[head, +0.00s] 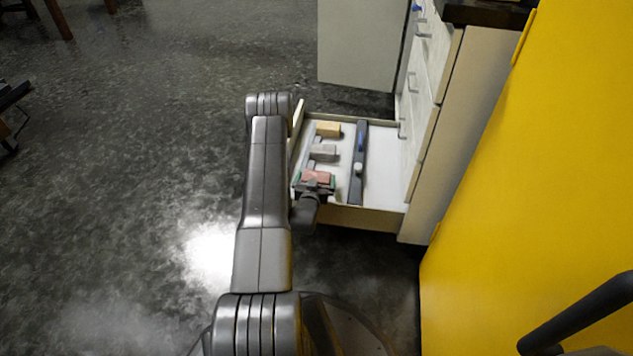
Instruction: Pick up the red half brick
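The red half brick (317,176) is in the open drawer (382,190), at the near end of a column of blocks. My gripper (316,182) reaches over the drawer's near left part. Its green fingertips show at the left and right sides of the red brick, with the brick between them. The gaps are too small to tell whether the fingers press on it. The gripper body hides the brick's near side. I cannot tell whether the brick is lifted off the drawer floor.
Beyond the red brick lie a grey block (323,152) and a yellow block (328,129). A long dark bar (358,170) lies to their right. The drawer walls stand close around my gripper. The cabinet (447,140) and a yellow panel (540,180) are at right; open floor is at left.

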